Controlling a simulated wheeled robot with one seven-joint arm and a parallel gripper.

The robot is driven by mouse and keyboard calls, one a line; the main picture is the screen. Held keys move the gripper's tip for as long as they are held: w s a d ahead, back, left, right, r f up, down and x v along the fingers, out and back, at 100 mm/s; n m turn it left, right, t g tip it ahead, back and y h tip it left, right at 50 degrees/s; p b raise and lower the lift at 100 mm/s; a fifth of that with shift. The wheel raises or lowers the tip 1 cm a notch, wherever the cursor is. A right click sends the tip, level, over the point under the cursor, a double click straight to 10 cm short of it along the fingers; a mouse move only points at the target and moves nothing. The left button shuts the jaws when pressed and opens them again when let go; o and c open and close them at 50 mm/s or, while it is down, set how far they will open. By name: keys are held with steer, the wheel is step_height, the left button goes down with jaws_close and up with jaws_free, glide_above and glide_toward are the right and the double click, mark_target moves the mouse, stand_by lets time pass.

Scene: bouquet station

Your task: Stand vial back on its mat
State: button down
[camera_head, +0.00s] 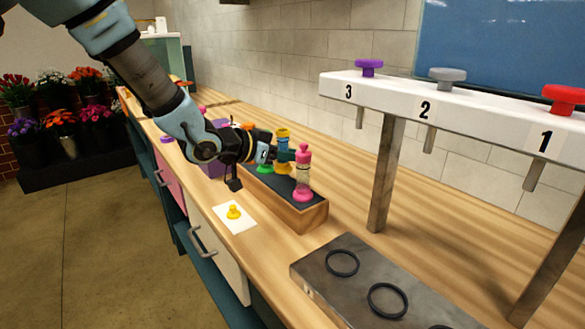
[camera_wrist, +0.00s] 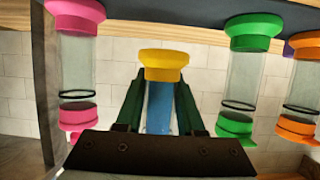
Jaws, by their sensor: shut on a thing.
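A yellow-capped vial (camera_head: 283,135) with blue contents (camera_wrist: 159,105) is between the fingers of my gripper (camera_head: 275,155), which is shut on it. In the wrist view its yellow end (camera_wrist: 163,62) sits apart from the dark top of the wooden block (camera_head: 315,212), so it looks held a little off it. A pink vial (camera_head: 303,172) stands on the block to the right. A green vial (camera_wrist: 243,75) and an orange vial (camera_wrist: 302,85) are on its other side.
A white stand (camera_head: 400,95) with purple, grey and red knobs, numbered 3, 2, 1, is at the right. A grey plate (camera_head: 325,262) with black rings lies below it. A purple box (camera_head: 208,165) is beyond the block. Bare wooden counter (camera_head: 345,205) lies between block and stand.

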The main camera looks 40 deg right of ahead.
mark_target(292, 179)
steer(key=shift+f, duration=1.55)
steer(key=shift+f, duration=0.15)
steer(key=c, duration=0.5)
jaws_free()
